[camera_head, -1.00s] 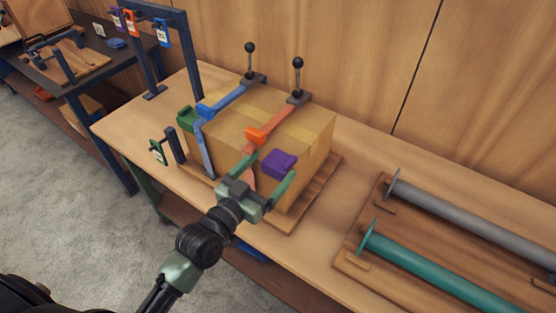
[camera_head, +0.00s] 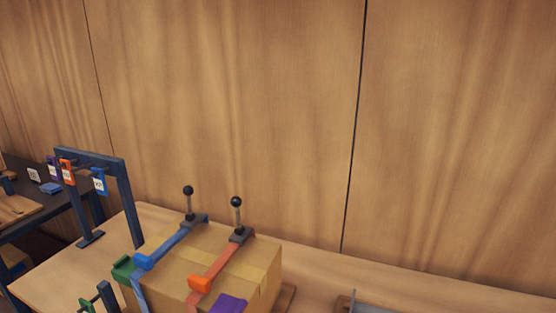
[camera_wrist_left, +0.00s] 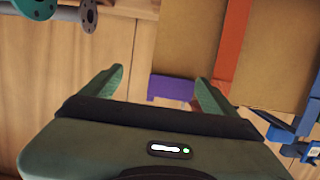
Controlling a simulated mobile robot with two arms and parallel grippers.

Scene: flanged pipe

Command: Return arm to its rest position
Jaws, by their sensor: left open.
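My left gripper (camera_wrist_left: 163,88) shows in the left wrist view with its two green fingers spread apart and nothing held between them. A purple block (camera_wrist_left: 172,88) on the side of a cardboard box (camera_wrist_left: 185,40) appears beyond the fingertips; the gap to it is hard to judge. In the head view neither gripper nor arm shows. There the box (camera_head: 245,262) stands at the bottom with a blue strap (camera_head: 172,245), an orange strap (camera_head: 222,265) and the purple block (camera_head: 228,304).
A dark post frame (camera_head: 125,200) with hanging tags stands left of the box on the wooden bench (camera_head: 75,275). A wood-panelled wall (camera_head: 250,110) rises behind. The wrist view shows a teal flanged pipe (camera_wrist_left: 38,8) and a grey pipe flange (camera_wrist_left: 88,15) at upper left.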

